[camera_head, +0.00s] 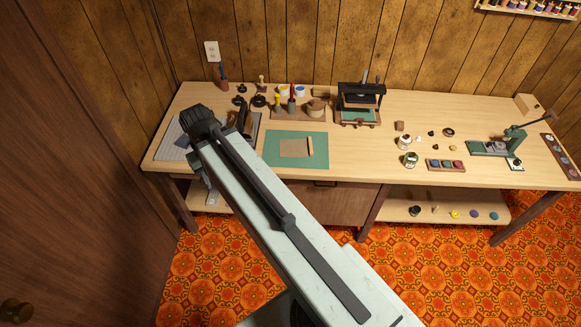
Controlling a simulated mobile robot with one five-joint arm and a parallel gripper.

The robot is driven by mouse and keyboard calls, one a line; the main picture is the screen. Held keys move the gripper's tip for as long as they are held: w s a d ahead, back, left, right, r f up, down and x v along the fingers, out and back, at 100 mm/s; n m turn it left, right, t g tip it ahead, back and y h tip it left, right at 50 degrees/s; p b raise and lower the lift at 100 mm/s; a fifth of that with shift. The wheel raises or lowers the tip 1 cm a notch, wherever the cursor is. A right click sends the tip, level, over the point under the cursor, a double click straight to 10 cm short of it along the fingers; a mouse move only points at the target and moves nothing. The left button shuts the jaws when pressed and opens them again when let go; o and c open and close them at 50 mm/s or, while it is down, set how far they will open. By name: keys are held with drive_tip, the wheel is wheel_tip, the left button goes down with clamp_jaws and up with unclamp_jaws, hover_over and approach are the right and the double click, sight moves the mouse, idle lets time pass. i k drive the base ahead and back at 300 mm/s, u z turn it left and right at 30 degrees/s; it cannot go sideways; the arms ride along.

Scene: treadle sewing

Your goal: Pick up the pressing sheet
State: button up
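A flat tan sheet (294,149) lies on a green mat (275,159) near the table's front edge, left of the middle. It may be the pressing sheet; I cannot be sure. A paler narrow strip (310,146) lies along its right edge. My pale arm runs from the lower right up to the table's left end, left of the mat. The dark end of my arm is over a grey gridded surface (172,146). My gripper's fingertips are not clear there, and I see nothing held.
Several small tools and pots stand behind the mat. A black press (360,103) stands right of them. Jars (410,159), a tray of coloured pieces (445,165) and a green hand press (495,146) are further right. A shelf (435,207) is below. A wooden door is at left.

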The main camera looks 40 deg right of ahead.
sight(288, 148)
drive_tip(key=z, duration=0.8)
drive_tip(key=k, duration=0.25)
drive_tip(key=u, duration=1.65)
drive_tip(key=i, duration=1.15)
drive_tip(key=z, duration=1.2)
drive_tip(key=i, duration=0.95)
drive_tip(key=z, duration=0.35)
